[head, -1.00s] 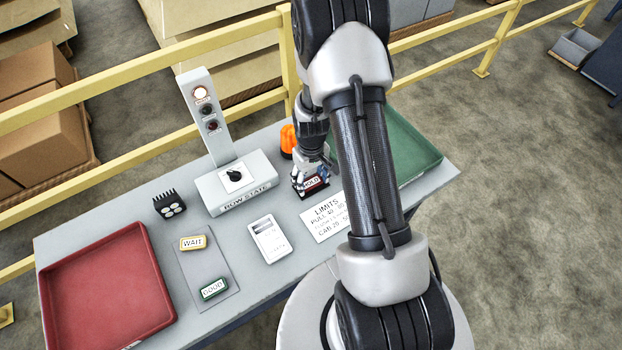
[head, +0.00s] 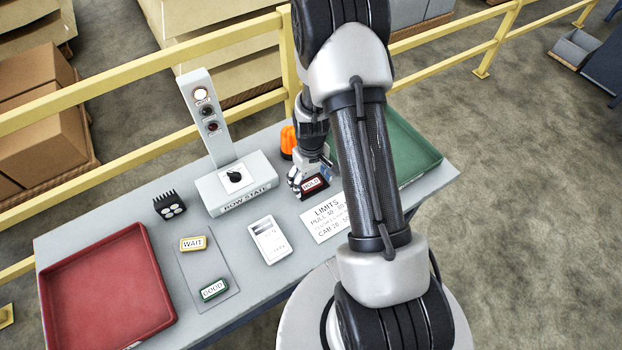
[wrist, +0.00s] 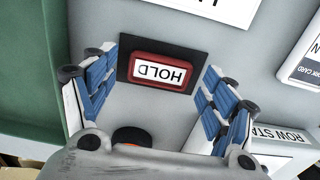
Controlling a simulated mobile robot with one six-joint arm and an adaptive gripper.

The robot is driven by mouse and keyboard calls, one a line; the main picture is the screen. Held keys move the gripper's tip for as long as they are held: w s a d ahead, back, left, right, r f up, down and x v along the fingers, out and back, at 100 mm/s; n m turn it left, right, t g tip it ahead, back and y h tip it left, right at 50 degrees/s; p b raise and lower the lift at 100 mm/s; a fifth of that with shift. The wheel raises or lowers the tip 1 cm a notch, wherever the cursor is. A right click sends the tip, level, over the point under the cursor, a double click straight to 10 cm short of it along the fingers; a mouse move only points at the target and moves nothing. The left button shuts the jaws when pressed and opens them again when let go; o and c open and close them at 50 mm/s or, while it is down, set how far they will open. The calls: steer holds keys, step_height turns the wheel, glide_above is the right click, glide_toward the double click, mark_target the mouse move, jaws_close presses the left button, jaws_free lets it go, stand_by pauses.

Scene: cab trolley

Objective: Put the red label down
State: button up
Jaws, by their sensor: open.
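The red label (head: 314,182), marked HOLD, lies on a dark rectangular patch on the grey table, behind the LIMITS card. In the wrist view the red label (wrist: 161,72) lies flat on the dark patch (wrist: 128,67), between my finger pads but apart from both. My gripper (head: 308,188) is low over the table at the label. In the wrist view my gripper (wrist: 163,85) is open, with clear gaps on both sides of the label.
A ROW STATE box (head: 238,189) with a lamp post stands left of my gripper, and an orange beacon (head: 288,140) behind. A green tray (head: 424,150) is at right, a red tray (head: 150,262) at far left. WAIT (head: 193,243) and GOOD (head: 214,289) labels lie on a grey mat.

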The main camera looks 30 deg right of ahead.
step_height(320, 180, up, 12)
steer(key=p, duration=0.3)
step_height(320, 180, up, 7)
glide_above(311, 184)
steer(key=a, duration=0.2)
steer(key=s+a+r+t, duration=0.1)
steer(key=s+a+r, duration=0.15)
steer(key=r, duration=0.35)
steer(key=s+a+r+t, duration=0.1)
steer(key=s+a+r, duration=0.15)
steer(key=r, duration=0.25)
steer(key=s+a+r+t, duration=0.1)
steer(key=s+a+r, duration=0.1)
steer(key=s+r, duration=0.2)
steer(key=s+a+r+t, duration=0.1)
steer(key=s+a+r, duration=0.2)
steer(key=s, duration=0.7)
steer(key=shift+s+a+r+t, duration=0.2)
steer(key=shift+s+r+t, duration=0.1)
steer(key=shift+r, duration=0.6)
step_height(311, 184, down, 4)
steer(key=b, duration=0.5)
steer(key=shift+f, duration=0.25)
